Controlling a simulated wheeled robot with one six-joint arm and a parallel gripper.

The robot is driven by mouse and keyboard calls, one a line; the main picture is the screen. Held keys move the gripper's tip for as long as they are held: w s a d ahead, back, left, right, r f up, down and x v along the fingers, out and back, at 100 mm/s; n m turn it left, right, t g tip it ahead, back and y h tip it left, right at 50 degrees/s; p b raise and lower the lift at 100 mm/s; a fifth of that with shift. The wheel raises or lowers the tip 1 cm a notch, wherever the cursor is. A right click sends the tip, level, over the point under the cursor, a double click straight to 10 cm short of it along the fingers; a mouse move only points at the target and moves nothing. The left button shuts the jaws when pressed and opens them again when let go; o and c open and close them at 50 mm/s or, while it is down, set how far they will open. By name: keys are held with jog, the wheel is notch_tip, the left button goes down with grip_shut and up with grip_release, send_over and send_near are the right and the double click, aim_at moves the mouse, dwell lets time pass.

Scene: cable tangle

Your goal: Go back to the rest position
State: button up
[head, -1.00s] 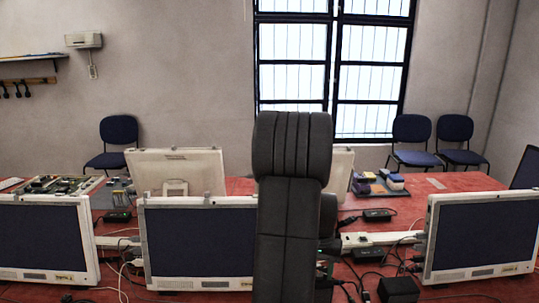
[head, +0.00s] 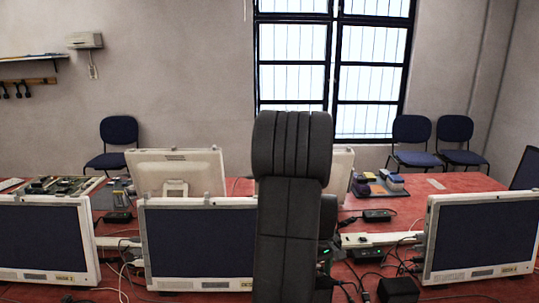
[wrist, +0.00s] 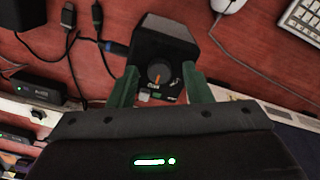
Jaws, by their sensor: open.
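My gripper (wrist: 160,78) shows in the wrist view with its two green fingers spread apart. A black box with an orange-marked knob (wrist: 160,55) lies just beyond and between the fingertips. I cannot tell whether the fingers touch it. In the head view my black arm stands upright in the middle, and the gripper is hidden.
The red table (head: 455,184) holds several monitors, including a left one (head: 45,238), a middle one (head: 198,243) and a right one (head: 482,238). Cables and black adapters (head: 398,289) lie between them. The wrist view shows a mouse (wrist: 228,5) and a keyboard (wrist: 301,18).

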jog(key=shift+n, duration=0.8)
notch_tip(320, 180, up, 7)
jog(key=shift+a+r, duration=0.1)
jog(key=shift+r, duration=0.1)
jog(key=shift+n, duration=0.3)
